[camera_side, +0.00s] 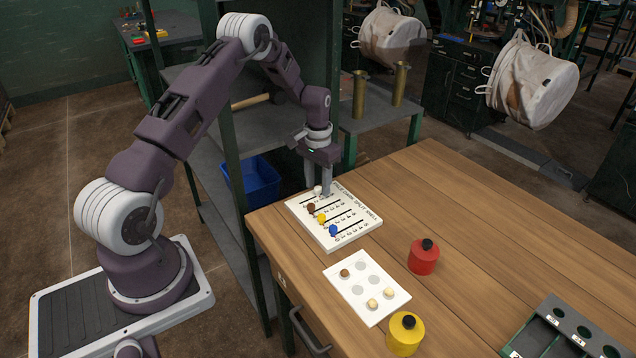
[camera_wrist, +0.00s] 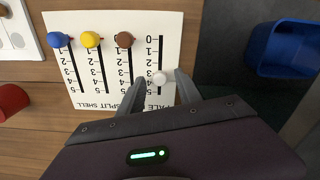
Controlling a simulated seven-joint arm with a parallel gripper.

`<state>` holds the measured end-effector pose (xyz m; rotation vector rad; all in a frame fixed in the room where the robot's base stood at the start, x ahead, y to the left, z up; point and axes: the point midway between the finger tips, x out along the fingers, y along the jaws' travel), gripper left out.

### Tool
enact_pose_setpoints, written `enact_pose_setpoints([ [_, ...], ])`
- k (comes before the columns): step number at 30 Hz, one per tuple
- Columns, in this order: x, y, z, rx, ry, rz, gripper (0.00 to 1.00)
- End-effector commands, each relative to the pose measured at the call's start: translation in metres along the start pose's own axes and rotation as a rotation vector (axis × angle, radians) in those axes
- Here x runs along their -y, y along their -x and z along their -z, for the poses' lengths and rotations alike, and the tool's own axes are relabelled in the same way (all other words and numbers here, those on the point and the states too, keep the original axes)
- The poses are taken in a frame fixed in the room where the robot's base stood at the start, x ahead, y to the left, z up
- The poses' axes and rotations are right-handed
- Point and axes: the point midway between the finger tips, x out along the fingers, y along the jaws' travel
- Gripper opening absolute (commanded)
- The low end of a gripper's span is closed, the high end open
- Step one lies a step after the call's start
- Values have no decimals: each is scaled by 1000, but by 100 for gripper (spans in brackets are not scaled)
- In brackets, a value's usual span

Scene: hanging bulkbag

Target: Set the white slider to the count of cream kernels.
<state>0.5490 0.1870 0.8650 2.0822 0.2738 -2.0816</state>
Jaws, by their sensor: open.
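The slider board (camera_side: 350,236) lies on the table with white, brown, yellow and blue knobs. In the wrist view the white slider (camera_wrist: 159,77) stands well along its slot, around the 3 to 4 marks; the exact mark is hard to read. The brown (camera_wrist: 124,40), yellow (camera_wrist: 90,40) and blue (camera_wrist: 57,40) knobs are at the 0 end. My gripper (camera_wrist: 160,78) is open, its fingers on either side of the white knob; contact is unclear. On the white card (camera_side: 347,294), two cream kernels (camera_side: 372,304) (camera_side: 390,292) and one brown-topped kernel (camera_side: 345,273) sit among grey spots.
A red canister (camera_side: 423,258) and a yellow canister (camera_side: 405,335) stand near the card. A dark green tray (camera_side: 560,335) is at the right front. A blue bin (camera_side: 254,180) is beyond the table's left edge. The table's right middle is clear.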

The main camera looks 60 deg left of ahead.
Motion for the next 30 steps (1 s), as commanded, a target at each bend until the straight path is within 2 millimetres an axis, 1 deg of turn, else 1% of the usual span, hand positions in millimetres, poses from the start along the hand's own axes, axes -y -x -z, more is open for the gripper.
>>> enact_pose_setpoints([
  [6, 0, -1, 0, 0, 0, 0, 41],
  [8, 0, -1, 0, 0, 0, 0, 31],
  [12, 0, -1, 0, 0, 0, 0, 4],
  [13, 0, -1, 0, 0, 0, 0, 0],
  [30, 0, 0, 0, 0, -1, 0, 0],
])
